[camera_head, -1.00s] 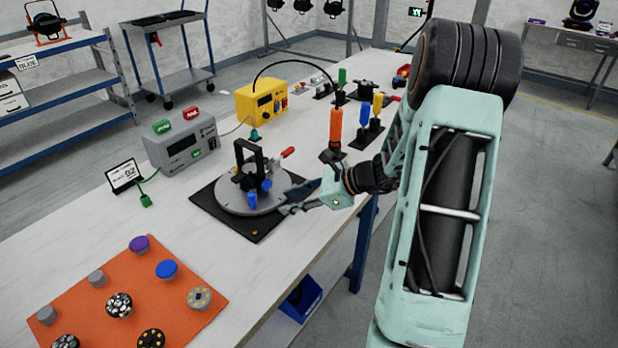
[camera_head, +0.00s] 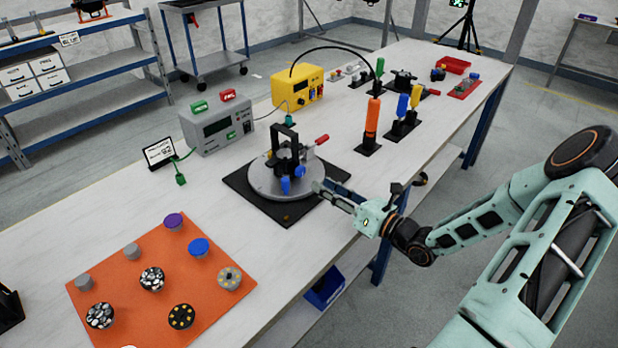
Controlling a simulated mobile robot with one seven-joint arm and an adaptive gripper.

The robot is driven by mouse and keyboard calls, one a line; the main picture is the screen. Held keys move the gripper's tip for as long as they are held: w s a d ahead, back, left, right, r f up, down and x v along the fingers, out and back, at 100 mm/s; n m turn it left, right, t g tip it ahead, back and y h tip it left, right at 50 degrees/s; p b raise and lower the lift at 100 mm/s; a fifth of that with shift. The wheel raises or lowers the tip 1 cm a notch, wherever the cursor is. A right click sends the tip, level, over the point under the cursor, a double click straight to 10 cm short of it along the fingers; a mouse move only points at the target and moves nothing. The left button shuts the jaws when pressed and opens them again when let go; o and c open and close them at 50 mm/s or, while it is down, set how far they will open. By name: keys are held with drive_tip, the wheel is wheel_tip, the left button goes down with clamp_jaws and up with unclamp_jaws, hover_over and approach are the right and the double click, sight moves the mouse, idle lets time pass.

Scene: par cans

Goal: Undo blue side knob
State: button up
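A round grey turntable fixture (camera_head: 262,184) sits on a black base plate (camera_head: 249,198) on the bench. A black bracket (camera_head: 284,149) stands upright on it. Two blue knobs show low on the bracket: a front one (camera_head: 286,185) and one on its right side (camera_head: 300,171). A red-tipped lever (camera_head: 322,139) sticks out behind. My gripper (camera_head: 322,193) is just right of the right blue knob, over the right part of the base plate. Its fingers look parted and empty, pointing left at the knobs. Whether a fingertip touches a knob cannot be told.
An orange mat (camera_head: 200,281) with several round knobs and discs lies front left. A grey tester box (camera_head: 215,130) and a yellow box (camera_head: 299,88) stand behind. An orange-handled tool (camera_head: 372,118) stands upright beyond my gripper. The bench's right edge runs beneath my wrist.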

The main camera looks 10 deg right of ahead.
sight(303, 173)
drive_tip(key=x, duration=0.6)
drive_tip(key=shift+w+a, duration=0.15)
drive_tip(key=shift+w, duration=0.1)
clamp_jaws()
drive_tip(key=shift+n, duration=0.3)
drive_tip(key=n, duration=0.3)
drive_tip(key=shift+n+b, duration=0.75)
drive_tip(key=shift+n, duration=1.35)
